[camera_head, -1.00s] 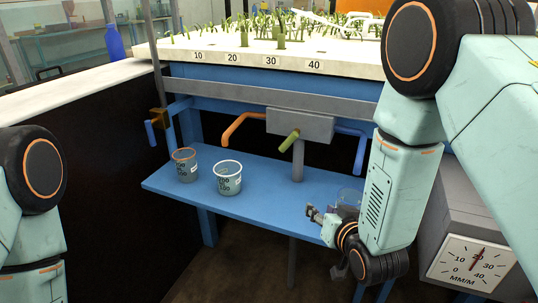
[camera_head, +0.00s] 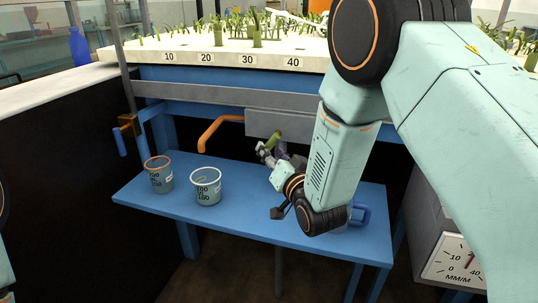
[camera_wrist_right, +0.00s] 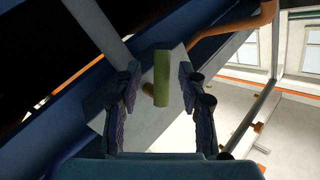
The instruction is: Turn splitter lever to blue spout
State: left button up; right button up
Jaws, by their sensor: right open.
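The splitter is a grey box (camera_head: 262,122) under the bench edge, with a short green lever (camera_head: 275,137) on its front. The lever's free end tilts down to the left. An orange spout (camera_head: 218,127) leaves the box's left side. The blue spout is hidden behind my right arm. My right gripper (camera_head: 268,152) is open at the lever. In the right wrist view the lever (camera_wrist_right: 162,78) stands between the two spread fingers (camera_wrist_right: 158,88), with gaps on both sides. My left gripper is out of view.
A blue shelf (camera_head: 240,222) below the splitter holds an orange-rimmed cup (camera_head: 158,175) and a white-rimmed cup (camera_head: 205,187) at left. A dial box (camera_head: 450,252) stands at lower right.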

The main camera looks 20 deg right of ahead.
jog(key=shift+w+a, duration=0.15)
jog(key=shift+w, duration=0.65)
jog(key=shift+s, duration=0.1)
jog(key=shift+c, duration=1.2)
grip_shut()
